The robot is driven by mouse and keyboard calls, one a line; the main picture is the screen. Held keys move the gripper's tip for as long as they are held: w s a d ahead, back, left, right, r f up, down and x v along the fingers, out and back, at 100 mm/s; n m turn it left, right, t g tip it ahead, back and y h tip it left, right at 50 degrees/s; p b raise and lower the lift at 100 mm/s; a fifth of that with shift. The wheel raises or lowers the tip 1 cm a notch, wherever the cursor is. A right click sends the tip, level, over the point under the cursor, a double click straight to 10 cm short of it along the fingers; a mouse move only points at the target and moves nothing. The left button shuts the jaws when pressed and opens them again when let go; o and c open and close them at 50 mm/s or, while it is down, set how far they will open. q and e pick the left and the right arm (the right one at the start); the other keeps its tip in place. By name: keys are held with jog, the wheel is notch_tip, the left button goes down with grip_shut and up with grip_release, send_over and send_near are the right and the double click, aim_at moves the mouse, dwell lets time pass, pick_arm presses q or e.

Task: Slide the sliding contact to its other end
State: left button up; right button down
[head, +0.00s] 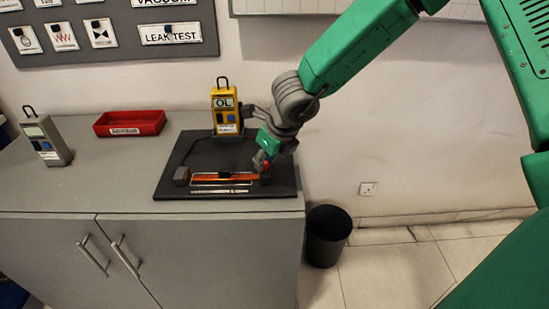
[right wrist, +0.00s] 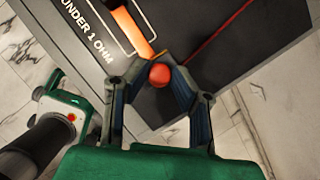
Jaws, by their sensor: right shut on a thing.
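The sliding contact shows by its red round knob (head: 266,165), at the right end of the orange bar (head: 208,178) on the black board (head: 170,190). In the right wrist view the red knob (right wrist: 160,75) sits between the two fingers. My right gripper (head: 263,161) comes down from above and is shut on the knob; its fingers hide part of it in the head view. A dark block (head: 182,176) stands at the bar's left end. The yellow meter (head: 224,108) stands behind the bar and reads OL. My left gripper is not in view.
A red tray (head: 130,123) and a grey meter (head: 47,140) stand on the grey cabinet (head: 90,190) at left. A label strip (head: 222,191) lies in front of the bar. A black bin (head: 327,236) stands on the floor beside the cabinet.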

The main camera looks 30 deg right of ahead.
jog(key=shift+w+a+f, duration=0.15)
jog(key=shift+w+a, duration=0.15)
jog(key=shift+a, duration=0.55)
jog(key=c, duration=1.4)
grip_release()
jog(key=shift+o, duration=0.2)
jog(key=shift+w+a+f, duration=0.1)
jog(key=shift+w+a, duration=0.1)
jog(key=shift+w, duration=0.2)
jog(key=shift+a, duration=0.1)
jog(key=v, duration=1.2)
jog(key=shift+w+f, duration=0.1)
jog(key=shift+w, duration=0.05)
